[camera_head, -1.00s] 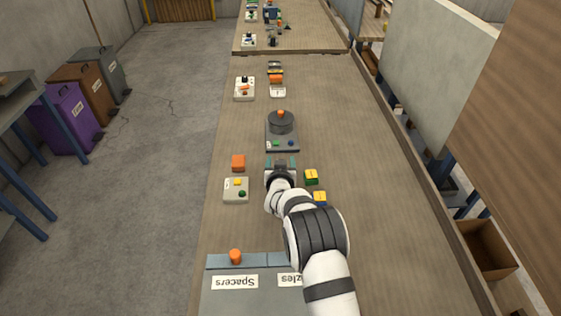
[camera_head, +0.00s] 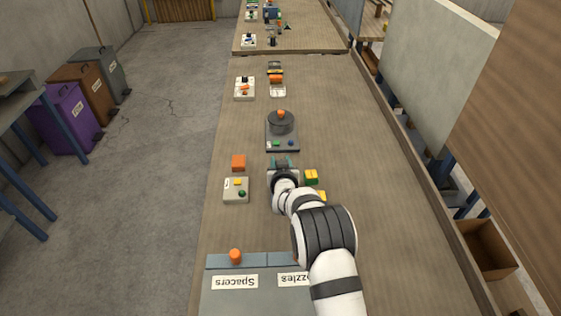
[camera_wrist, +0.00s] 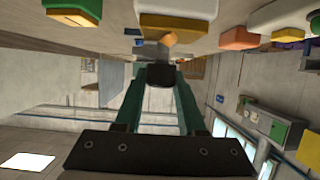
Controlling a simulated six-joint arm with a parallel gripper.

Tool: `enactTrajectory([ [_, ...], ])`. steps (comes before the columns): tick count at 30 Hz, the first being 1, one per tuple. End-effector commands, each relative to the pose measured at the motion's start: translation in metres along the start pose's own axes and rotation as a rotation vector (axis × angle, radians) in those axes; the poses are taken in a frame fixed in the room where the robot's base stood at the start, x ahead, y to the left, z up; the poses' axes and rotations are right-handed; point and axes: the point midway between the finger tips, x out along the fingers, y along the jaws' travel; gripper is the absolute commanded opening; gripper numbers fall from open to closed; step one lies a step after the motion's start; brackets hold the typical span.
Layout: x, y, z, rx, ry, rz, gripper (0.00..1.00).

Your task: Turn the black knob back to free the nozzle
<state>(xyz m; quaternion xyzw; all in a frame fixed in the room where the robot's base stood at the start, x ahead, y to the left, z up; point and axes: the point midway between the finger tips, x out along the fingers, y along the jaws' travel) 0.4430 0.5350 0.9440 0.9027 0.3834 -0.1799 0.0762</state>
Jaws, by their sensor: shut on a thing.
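My gripper (camera_head: 281,164) is over the middle of the bench, just in front of the dark round device. In the wrist view its two teal fingers (camera_wrist: 161,84) are shut on the black knob (camera_wrist: 160,74), which sits between the fingertips. In the head view the knob is hidden by the gripper and wrist. I cannot make out the nozzle clearly in either view.
The grey base with a dark round top (camera_head: 281,124) stands just beyond my gripper. A green-and-yellow block (camera_head: 311,177) is close on the right. The bench's right side is clear.

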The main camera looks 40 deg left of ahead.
Motion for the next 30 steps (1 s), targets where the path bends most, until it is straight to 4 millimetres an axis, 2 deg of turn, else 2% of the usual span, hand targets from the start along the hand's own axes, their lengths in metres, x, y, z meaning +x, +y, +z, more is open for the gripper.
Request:
enactTrajectory([
  [21,0.0005,0.0014,-0.0010,-0.231,0.004,-0.550,0.00],
  [30,-0.0001,-0.0003,-0.0006,-0.297,0.002,-0.708,0.00],
])
